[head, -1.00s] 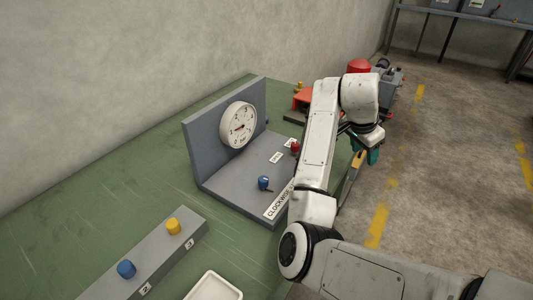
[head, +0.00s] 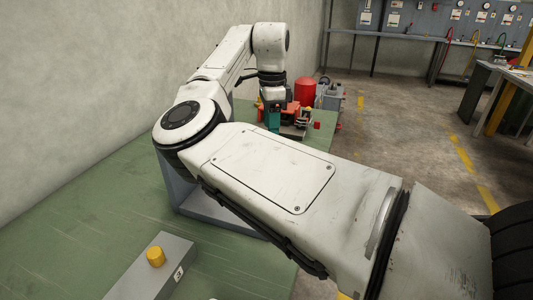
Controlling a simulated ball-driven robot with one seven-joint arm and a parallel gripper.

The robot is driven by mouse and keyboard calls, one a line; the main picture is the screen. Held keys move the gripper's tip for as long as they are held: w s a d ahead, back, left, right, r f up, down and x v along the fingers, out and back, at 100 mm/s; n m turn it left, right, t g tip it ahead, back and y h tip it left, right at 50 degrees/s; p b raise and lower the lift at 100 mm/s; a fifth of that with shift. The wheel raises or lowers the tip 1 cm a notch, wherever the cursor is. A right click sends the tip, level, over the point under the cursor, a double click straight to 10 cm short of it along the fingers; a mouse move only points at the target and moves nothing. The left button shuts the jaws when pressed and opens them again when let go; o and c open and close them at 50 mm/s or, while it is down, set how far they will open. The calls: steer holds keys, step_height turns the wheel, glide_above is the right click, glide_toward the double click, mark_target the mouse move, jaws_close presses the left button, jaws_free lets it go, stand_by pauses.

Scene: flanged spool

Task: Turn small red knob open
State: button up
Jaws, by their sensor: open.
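My gripper (head: 272,121), with teal fingers, hangs fingers-down at the far end of the green bench, beside a red-and-dark device. It is small in the picture; I see nothing held in it. The grey gauge panel (head: 178,190) shows only at its left edge and front. My arm hides its dial and its knobs, including the small red knob on its base. A small red part (head: 317,126) shows right of the gripper on the device at the bench's end; I cannot tell exactly what it is.
A grey block (head: 150,275) with a yellow knob (head: 155,257) stands at the front of the green bench (head: 60,240). A red cylinder (head: 305,92) and grey equipment (head: 331,96) stand beyond the gripper. The floor to the right is open.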

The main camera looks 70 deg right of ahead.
step_height(320, 180, down, 9)
steer(key=shift+b, duration=0.4)
jaws_close()
stand_by(0.5)
